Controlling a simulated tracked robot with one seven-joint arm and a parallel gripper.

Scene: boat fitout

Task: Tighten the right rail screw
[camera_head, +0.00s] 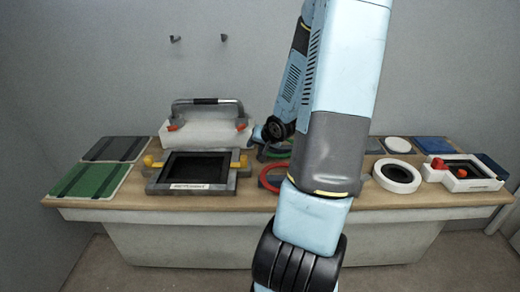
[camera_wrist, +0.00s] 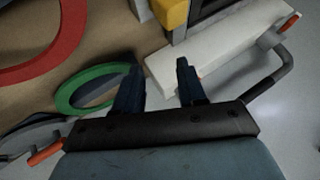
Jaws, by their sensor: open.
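A white block (camera_head: 205,131) carries a grey rail (camera_head: 208,103) with a black middle. Its right rail screw (camera_head: 241,124), orange-red, shows at the right foot; a matching left screw (camera_head: 172,127) shows at the left. In the wrist view, the white block (camera_wrist: 215,50) lies beyond the fingers and part of the rail (camera_wrist: 280,66) passes behind my palm. An orange piece (camera_wrist: 290,22) is at upper right, another (camera_wrist: 45,153) at lower left; I cannot tell which is the right screw. My gripper (camera_wrist: 157,68) is open, with nothing between its fingers.
A black-topped frame (camera_head: 196,170) with yellow knobs stands before the block. A green ring (camera_wrist: 62,99) and red ring (camera_wrist: 74,40) lie near my gripper. A white ring (camera_head: 398,177) and white tray (camera_head: 464,181) are right; green (camera_head: 92,180) and grey panels (camera_head: 116,149) are left.

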